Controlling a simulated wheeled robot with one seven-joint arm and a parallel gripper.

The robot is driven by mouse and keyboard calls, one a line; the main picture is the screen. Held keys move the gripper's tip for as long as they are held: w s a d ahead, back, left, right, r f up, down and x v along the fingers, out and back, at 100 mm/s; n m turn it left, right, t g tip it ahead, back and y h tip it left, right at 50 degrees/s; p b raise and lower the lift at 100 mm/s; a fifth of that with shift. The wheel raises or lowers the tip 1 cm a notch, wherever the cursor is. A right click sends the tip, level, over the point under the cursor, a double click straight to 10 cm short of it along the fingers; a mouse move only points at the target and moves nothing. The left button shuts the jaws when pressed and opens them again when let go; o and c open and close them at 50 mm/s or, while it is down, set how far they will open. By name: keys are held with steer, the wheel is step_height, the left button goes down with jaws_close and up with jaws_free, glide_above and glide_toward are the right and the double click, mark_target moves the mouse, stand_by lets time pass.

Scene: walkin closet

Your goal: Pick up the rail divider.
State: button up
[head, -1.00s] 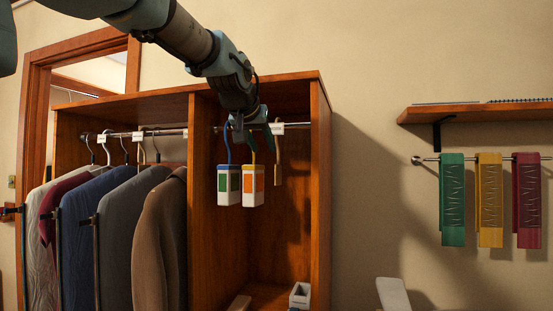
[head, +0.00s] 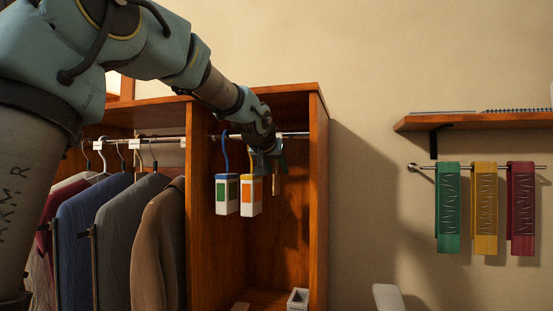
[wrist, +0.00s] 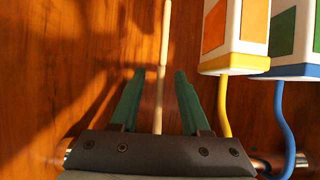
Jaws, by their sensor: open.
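The likely rail divider is a slim tan stick (head: 276,184) hanging from the closet rail in the right compartment. In the wrist view the tan stick (wrist: 162,75) runs down between the two green fingers. My gripper (head: 277,165) is at the rail in front of the stick's upper part. In the wrist view my gripper (wrist: 157,75) is open, with gaps visible beside the stick. The top of the divider at the rail is hidden behind my gripper.
A white box with an orange panel (head: 250,207) and one with a green panel (head: 227,208) hang by hooks just left of my gripper. The rail (wrist: 68,150) crosses behind it. Jackets (head: 158,245) hang left of the partition (head: 200,240). The closet's right wall (head: 318,200) stands close by.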

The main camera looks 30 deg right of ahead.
steer(key=shift+w+d, duration=0.1)
jaws_close()
stand_by(0.3)
stand_by(1.1)
